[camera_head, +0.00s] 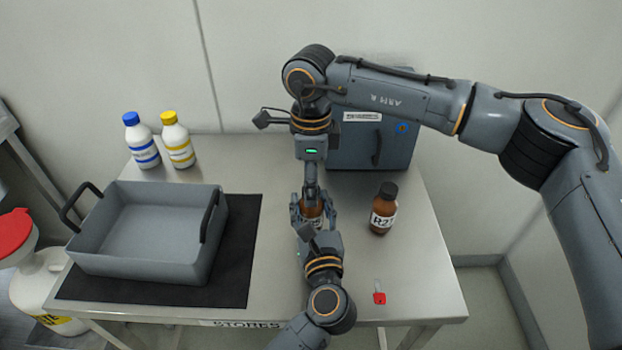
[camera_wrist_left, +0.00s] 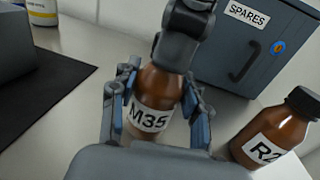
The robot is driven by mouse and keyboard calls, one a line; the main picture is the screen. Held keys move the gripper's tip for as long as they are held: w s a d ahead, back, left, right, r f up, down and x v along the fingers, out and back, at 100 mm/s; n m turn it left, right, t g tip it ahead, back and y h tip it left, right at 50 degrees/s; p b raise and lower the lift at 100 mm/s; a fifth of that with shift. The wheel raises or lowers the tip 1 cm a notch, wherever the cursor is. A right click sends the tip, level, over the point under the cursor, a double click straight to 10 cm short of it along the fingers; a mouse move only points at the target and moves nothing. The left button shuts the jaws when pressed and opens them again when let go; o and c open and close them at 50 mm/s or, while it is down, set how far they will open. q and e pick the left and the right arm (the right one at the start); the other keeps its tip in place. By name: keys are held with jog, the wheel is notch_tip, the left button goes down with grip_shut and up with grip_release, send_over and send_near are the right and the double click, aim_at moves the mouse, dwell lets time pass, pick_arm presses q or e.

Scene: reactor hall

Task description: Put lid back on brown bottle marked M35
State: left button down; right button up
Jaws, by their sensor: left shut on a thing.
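The brown bottle marked M35 (camera_wrist_left: 148,116) stands upright on the table, between the fingers of my left gripper (camera_wrist_left: 160,105), which is shut on it. In the head view the bottle (camera_head: 313,216) shows only partly, with my left gripper (camera_head: 313,210) around it from the front. My right gripper (camera_head: 311,188) points straight down over the bottle's top, and its dark fingers cover the neck in the left wrist view. The lid is not visible; the right gripper hides the bottle's mouth, and whether its fingers are shut on a lid I cannot tell.
A second capped brown bottle, label partly readable as R2 (camera_head: 384,208), stands close on the right. A grey SPARES cabinet (camera_head: 395,150) is behind. A grey tray (camera_head: 140,262) sits on a black mat at left. A red tag (camera_head: 379,298) lies near the front.

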grip_shut()
jog(key=shift+o, duration=1.6)
grip_release()
notch_tip(320, 180, up, 12)
pick_arm(q)
jog(key=c, duration=0.6)
grip_release()
jog(key=shift+s, duration=0.1)
